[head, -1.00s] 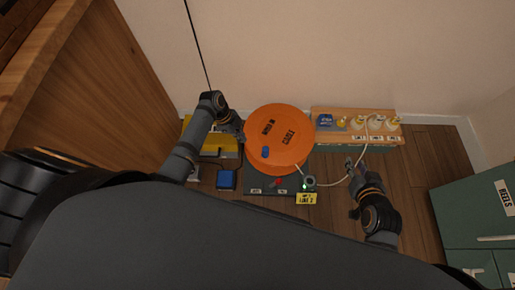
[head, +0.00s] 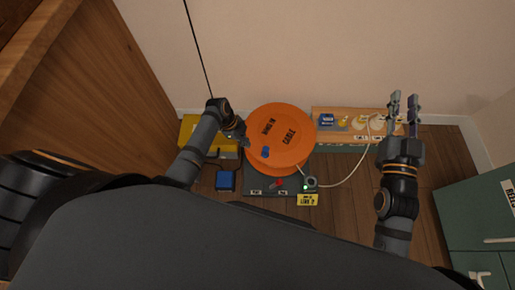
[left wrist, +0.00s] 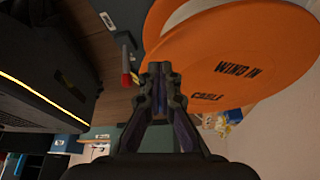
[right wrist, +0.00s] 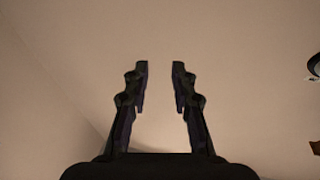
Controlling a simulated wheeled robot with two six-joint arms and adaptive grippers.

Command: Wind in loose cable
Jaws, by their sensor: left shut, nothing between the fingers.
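The orange cable reel (head: 285,125), marked "WIND IN" and "CABLE", stands on a dark green base (head: 255,190) and has a blue knob (head: 265,151) on its face. The white cable (head: 348,180) leaves the base's right side near a green light, sags slightly and curves up to the wooden socket board (head: 350,118). My left gripper (head: 243,140) is shut and empty beside the reel's left edge; in the left wrist view its fingers (left wrist: 160,75) lie in front of the orange reel (left wrist: 235,65). My right gripper (head: 404,98) is open and empty above the board's right end; the right wrist view shows only wall between its fingers (right wrist: 160,75).
A yellow box (head: 205,130) stands left of the reel, with a small blue box (head: 226,180) in front. A yellow "LINE 2" tag (head: 307,200) lies at the base's front. A green "REELS" cabinet (head: 470,215) is at the right. Floor is clear between base and cabinet.

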